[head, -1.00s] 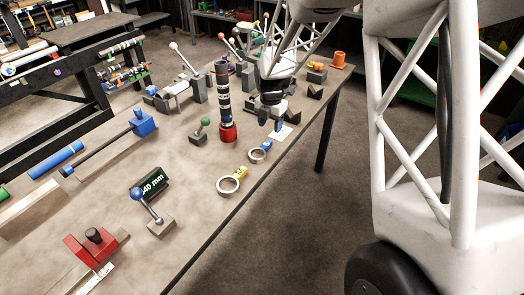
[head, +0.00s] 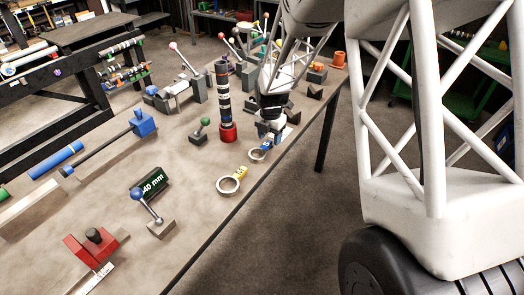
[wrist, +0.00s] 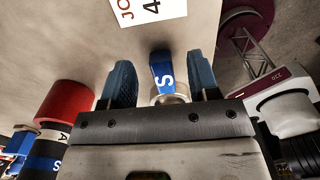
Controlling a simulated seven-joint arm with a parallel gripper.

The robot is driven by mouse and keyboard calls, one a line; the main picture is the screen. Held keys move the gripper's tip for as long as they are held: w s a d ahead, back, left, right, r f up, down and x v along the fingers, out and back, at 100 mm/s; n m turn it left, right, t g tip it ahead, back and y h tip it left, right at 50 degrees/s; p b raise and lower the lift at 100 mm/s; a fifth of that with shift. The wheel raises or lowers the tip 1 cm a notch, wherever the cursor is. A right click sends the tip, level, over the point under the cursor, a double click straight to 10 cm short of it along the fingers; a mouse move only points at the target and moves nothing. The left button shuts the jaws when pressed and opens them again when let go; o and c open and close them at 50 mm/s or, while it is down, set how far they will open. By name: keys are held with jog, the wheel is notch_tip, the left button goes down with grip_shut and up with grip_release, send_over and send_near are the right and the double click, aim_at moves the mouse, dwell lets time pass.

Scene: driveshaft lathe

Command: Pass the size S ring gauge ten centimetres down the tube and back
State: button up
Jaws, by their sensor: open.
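The size S ring gauge (head: 256,155) lies on the table near its right edge, a metal ring with a blue tag. In the wrist view the blue tag (wrist: 162,72) shows a white S. My gripper (head: 270,138) is low over it, and its open fingers (wrist: 161,82) stand on either side of the tag, apart from it. The ring is mostly hidden by the gripper in the wrist view. The tube (head: 223,95) stands upright in a red base (head: 228,133), left of my gripper, with black, white and grey bands; its base and lettered bands show in the wrist view (wrist: 66,105).
A larger ring gauge with a yellow tag (head: 228,185) lies nearer the front. A green-knobbed block (head: 199,132) stands left of the tube. A "40 mm" block (head: 150,184) and a blue-knobbed lever (head: 150,208) are further forward. A printed card (wrist: 150,12) lies beyond the tag.

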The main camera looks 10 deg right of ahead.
jog(key=shift+f, duration=0.8)
grip_shut()
jog(key=shift+r, duration=0.15)
jog(key=shift+r, duration=0.45)
jog(key=r, duration=0.2)
jog(key=shift+s+r, duration=0.2)
jog(key=shift+r, duration=0.1)
jog(key=s+r, duration=0.1)
jog(key=s, duration=1.4)
jog(key=shift+s, duration=0.3)
jog(key=shift+a+r, duration=0.1)
jog(key=shift+r, duration=0.05)
